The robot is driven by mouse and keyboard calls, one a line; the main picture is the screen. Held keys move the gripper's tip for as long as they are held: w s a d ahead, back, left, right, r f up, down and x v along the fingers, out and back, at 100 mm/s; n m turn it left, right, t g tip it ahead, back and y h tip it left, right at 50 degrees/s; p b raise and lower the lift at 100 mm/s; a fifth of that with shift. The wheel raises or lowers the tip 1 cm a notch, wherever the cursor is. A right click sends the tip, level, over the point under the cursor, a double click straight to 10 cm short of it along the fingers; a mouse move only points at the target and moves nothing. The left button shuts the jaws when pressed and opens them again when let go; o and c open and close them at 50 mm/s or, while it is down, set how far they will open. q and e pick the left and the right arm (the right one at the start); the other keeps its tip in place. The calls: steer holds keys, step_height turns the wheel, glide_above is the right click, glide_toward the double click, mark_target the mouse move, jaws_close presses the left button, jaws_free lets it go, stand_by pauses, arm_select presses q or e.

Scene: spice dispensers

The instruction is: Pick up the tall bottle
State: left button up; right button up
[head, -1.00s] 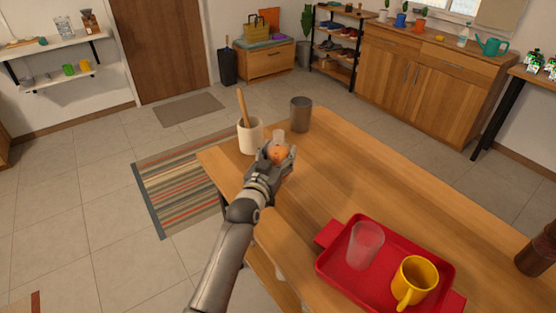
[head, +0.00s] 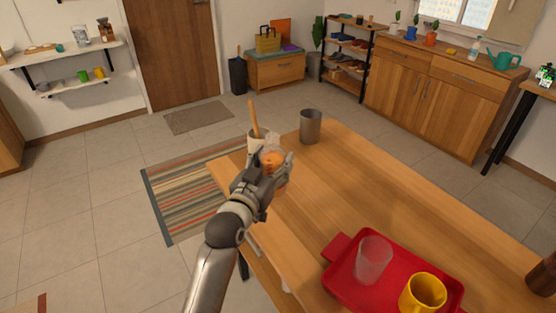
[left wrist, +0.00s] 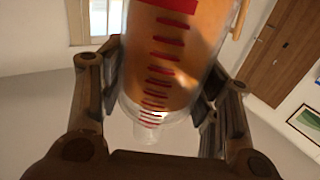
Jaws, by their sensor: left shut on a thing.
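The bottle (head: 271,157) is clear with orange contents; its upper part shows above my left gripper in the head view. In the left wrist view the bottle (left wrist: 165,60) is large, with red marks down its side and a clear end at the bottom. My left gripper (head: 266,172) is shut on it, with a finger on either side. The gripper hides most of the bottle in the head view. I cannot tell exactly how far it is above the table. My right gripper is not in view.
The wooden table (head: 340,190) has a white holder with a wooden handle (head: 254,120) behind the bottle and a grey cup (head: 311,127). A red tray (head: 340,283) holds a clear glass (head: 373,260) and yellow mug (head: 422,294). A dark brown object (head: 541,275) stands at the right. The table's middle is clear.

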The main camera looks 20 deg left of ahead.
mark_target(266, 159)
arm_select(q)
steer(key=shift+s+a+r, duration=0.1)
steer(key=shift+s+r, duration=0.3)
steer(key=shift+s, duration=0.45)
steer(key=shift+s+a+r, duration=0.15)
steer(key=shift+s+r, duration=0.3)
steer(key=shift+s, duration=0.4)
steer(key=shift+s+a+r, duration=0.1)
steer(key=shift+s+r, duration=0.3)
steer(key=shift+s, duration=0.45)
steer(key=shift+s+r, duration=0.1)
steer(key=shift+s, duration=0.05)
